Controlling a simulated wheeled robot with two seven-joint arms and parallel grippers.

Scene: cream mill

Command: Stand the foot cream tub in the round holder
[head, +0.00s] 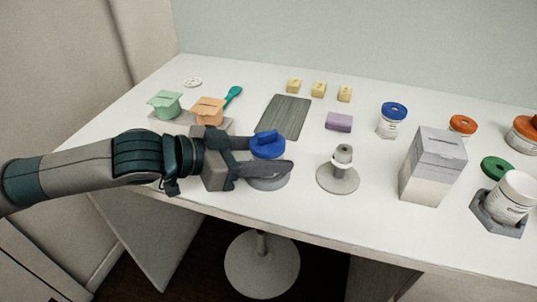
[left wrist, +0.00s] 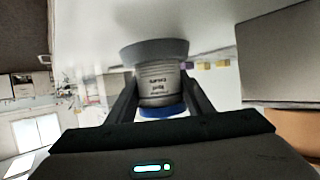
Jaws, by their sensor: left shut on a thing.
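My left gripper (head: 262,158) is shut on a white tub with a blue lid (head: 268,145). In the left wrist view the tub (left wrist: 158,85) shows a printed label, too blurred to read surely. The round grey holder (head: 268,184) is directly below the tub in the head view. In the left wrist view the holder's wide rim (left wrist: 155,50) meets the tub's base end. The tub looks upright and in line with the holder. The fingers hide much of it, so I cannot tell how deep it sits. My right gripper is not in view.
A grey post on a disc (head: 340,178) stands right of the holder, then a tall grey box (head: 432,165). Another blue-lidded tub (head: 392,120) is behind. A hexagonal holder (head: 499,222) with a white tub is far right. A dark mat (head: 284,116) lies behind my gripper.

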